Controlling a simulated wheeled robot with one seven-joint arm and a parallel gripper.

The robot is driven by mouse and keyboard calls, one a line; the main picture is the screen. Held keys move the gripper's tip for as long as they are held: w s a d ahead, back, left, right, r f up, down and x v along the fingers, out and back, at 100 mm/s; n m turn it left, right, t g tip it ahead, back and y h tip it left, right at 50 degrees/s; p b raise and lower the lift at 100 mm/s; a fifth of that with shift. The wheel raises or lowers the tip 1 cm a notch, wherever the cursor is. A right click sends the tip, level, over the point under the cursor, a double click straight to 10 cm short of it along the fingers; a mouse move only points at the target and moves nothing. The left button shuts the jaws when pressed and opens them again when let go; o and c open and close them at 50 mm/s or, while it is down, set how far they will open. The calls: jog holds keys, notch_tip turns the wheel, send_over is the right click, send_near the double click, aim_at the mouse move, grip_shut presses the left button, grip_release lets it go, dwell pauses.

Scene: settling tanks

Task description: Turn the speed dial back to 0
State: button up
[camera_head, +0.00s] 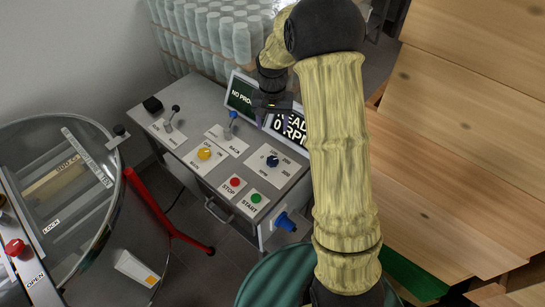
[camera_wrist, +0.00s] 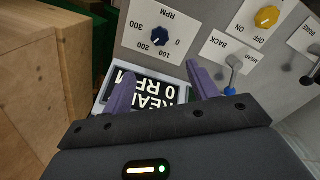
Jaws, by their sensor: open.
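The speed dial is a dark blue knob (camera_head: 272,161) on a white RPM plate on the grey control panel. It also shows in the wrist view (camera_wrist: 160,36), upside down, with marks 0, 100, 200 and 300 around it. I cannot tell for sure which mark its pointer faces. My gripper (camera_wrist: 162,86) is open and empty, its two purple fingers apart and short of the dial. In the head view, my gripper (camera_head: 274,104) is in front of the screens, behind the dial. A screen (camera_wrist: 150,93) between the fingers reads 0 RPM, partly hidden.
The panel also has a yellow OFF/ON knob (camera_head: 204,153), red STOP button (camera_head: 235,183), green START button (camera_head: 256,198) and a blue-tipped lever (camera_head: 232,118). Another screen (camera_head: 240,94) stands at its back. Wooden crates (camera_head: 460,130) crowd the right. A round tank (camera_head: 70,200) stands left.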

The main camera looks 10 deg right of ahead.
aim_at(272, 159)
notch_tip(272, 159, down, 17)
jog(key=p, duration=0.3)
dwell(0.3)
jog(key=c, duration=1)
